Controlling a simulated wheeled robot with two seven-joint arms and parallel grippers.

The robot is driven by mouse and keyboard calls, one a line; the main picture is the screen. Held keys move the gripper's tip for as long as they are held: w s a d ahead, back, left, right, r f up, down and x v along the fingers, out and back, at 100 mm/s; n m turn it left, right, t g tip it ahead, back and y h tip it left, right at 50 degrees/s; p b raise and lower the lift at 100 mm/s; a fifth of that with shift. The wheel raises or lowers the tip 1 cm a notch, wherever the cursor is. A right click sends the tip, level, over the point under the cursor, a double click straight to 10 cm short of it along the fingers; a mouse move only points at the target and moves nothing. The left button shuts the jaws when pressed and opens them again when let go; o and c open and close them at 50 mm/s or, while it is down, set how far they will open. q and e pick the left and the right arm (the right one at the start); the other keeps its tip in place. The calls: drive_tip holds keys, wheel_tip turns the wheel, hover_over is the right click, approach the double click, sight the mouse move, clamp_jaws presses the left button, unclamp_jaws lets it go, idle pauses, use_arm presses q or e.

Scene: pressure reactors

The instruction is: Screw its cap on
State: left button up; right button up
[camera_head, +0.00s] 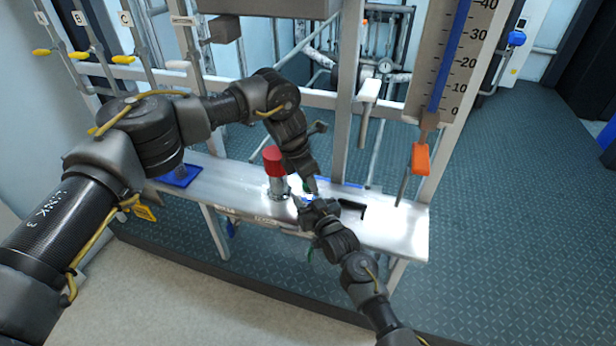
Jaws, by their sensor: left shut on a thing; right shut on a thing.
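A metal cylinder (278,187) with a red top (273,158) stands upright on the shelf bench (400,228). My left gripper (311,186) reaches down just right of it, fingers pointing down. My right gripper (302,203) comes up from the lower right and meets the left one just above the bench. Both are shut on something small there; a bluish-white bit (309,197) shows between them. The fingers hide most of it, so I cannot tell cap from body, or which gripper holds which part.
A blue pad (180,176) lies on the bench's left end. A dark slot or bracket (352,206) is right of the grippers. An upright post (346,90) and an orange-handled lever (420,160) stand behind. The bench's right end is clear.

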use_arm(q)
drive_tip(key=shift+f, duration=0.2)
drive_tip(key=m, duration=0.2)
drive_tip(key=shift+f+m+g, duration=0.1)
drive_tip(key=shift+m+g, duration=0.2)
drive_tip(key=shift+m, duration=0.1)
drive_tip(key=m+g, duration=0.1)
drive_tip(key=m, duration=0.3)
drive_tip(key=shift+w, duration=0.15)
drive_tip(key=m+g, duration=0.1)
drive_tip(key=m, duration=0.3)
drive_tip(key=shift+w+d+m, duration=0.1)
drive_tip(key=shift+d+m, duration=0.05)
drive_tip(key=shift+m, duration=0.25)
drive_tip(key=shift+m+g, duration=0.4)
drive_tip(key=shift+m, duration=0.3)
drive_tip(key=o, duration=0.9)
